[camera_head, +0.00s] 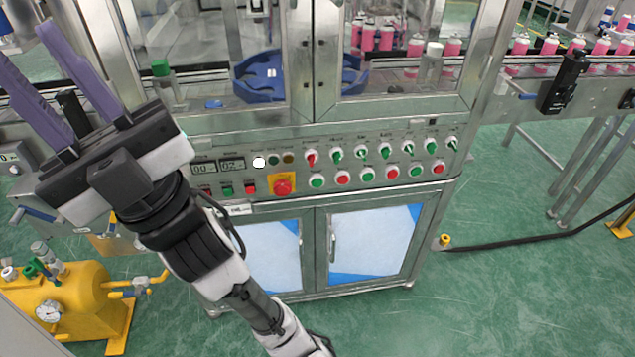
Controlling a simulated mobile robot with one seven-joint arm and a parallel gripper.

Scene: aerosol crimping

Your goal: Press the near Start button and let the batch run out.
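The control panel (300,171) runs across the front of the crimping machine. Its lower row holds round green buttons (317,181) alternating with round red buttons (341,177). Small square green (228,190) and red (250,188) buttons sit left of the red mushroom button (283,186) on its yellow plate. The labels are too small to read, so I cannot tell which button is the near Start. My gripper (24,47) is at the upper left, with its two purple fingers apart and nothing between them. It is clear of the buttons, and its body hides the panel's left end.
Selector switches (362,153) line the upper row, beside a lit white lamp (260,162) and digital displays (232,164). Pink cans (549,45) stand on the conveyor; a blue star wheel (262,76) is behind the guard. A yellow tank (75,300) is lower left. Green floor at right is mostly open.

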